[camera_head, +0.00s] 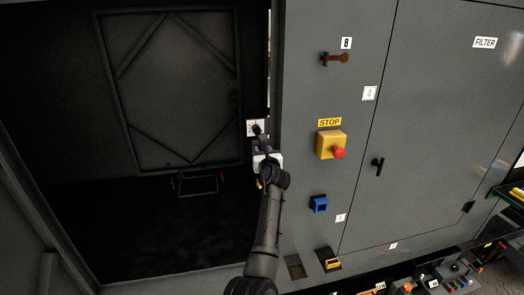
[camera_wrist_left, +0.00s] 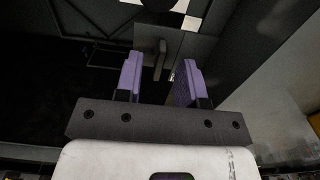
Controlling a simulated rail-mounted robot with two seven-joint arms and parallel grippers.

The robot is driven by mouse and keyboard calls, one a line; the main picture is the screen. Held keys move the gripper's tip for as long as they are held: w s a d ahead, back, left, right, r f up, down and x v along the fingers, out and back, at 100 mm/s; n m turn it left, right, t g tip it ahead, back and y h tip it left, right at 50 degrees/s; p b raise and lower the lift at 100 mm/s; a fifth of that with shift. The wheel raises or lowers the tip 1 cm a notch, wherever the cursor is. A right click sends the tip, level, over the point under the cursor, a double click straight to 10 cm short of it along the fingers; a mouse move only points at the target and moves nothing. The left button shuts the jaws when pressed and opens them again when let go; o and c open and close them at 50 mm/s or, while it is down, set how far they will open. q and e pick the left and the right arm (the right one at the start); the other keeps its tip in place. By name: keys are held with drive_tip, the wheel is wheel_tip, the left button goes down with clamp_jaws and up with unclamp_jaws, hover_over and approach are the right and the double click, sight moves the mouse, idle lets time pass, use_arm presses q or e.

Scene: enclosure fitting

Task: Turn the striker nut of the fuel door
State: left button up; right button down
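A small pale plate (camera_head: 251,128) with a dark round part (camera_head: 257,129) sits at the right edge of the dark open bay; this looks like the striker and its nut. My left gripper (camera_head: 261,147) is just below it and partly hides it. In the left wrist view the two purple fingers of my left gripper (camera_wrist_left: 162,64) are apart. A narrow grey upright piece (camera_wrist_left: 160,57) on a grey plate (camera_wrist_left: 178,45) shows between and beyond the fingertips. I cannot tell whether the fingers touch it. My right gripper is in neither view.
Tools and parts lie at the lower right. The dark bay interior (camera_head: 140,225) looks mostly empty.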

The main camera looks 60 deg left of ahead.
use_arm(q)
drive_tip(key=shift+w+a, duration=0.25)
drive_tip(key=shift+a, duration=0.35)
drive_tip(key=shift+c, duration=0.4)
clamp_jaws()
